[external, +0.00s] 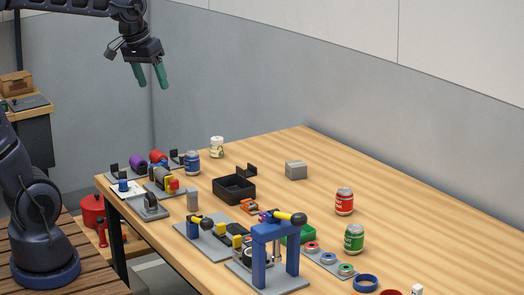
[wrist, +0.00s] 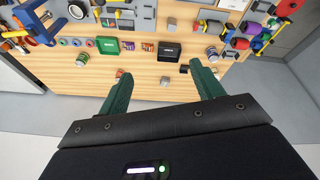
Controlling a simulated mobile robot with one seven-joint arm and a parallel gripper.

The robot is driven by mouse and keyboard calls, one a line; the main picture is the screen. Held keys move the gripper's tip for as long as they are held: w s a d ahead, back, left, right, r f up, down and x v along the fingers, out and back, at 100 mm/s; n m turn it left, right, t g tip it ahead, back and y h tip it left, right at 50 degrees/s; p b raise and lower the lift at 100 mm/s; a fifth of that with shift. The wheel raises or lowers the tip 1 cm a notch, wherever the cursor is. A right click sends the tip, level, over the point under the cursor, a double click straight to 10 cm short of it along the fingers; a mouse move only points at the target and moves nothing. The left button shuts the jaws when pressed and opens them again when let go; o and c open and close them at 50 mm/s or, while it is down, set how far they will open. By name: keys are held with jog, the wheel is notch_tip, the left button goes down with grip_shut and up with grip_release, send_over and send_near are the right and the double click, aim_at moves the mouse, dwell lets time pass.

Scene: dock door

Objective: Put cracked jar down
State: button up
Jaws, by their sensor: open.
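My gripper (external: 152,80) is raised high above the back left of the table, with its two green fingers apart and nothing between them. It also shows open in the wrist view (wrist: 160,70). A small cream jar with a greenish pattern (external: 217,147) stands upright at the table's back edge, below and to the right of my gripper.
A black bin (external: 234,190) and a grey block (external: 296,170) are mid-table. A blue can (external: 192,162) stands near the cream jar. Red (external: 344,201) and green (external: 354,239) cans stand at right. A blue press frame (external: 275,252) stands at the front. The back right tabletop is clear.

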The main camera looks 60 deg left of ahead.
jog(key=s+d+f+m, duration=0.1)
jog(key=s+d+f, duration=0.1)
jog(key=s, duration=0.4)
jog(key=s+d+f+m+t, duration=0.1)
jog(key=s+d+f+m, duration=0.1)
jog(key=s, duration=0.5)
jog(key=shift+s+f+m, duration=0.15)
jog(key=shift+f+m, duration=0.15)
jog(key=shift+f, duration=0.1)
dwell(3.8)
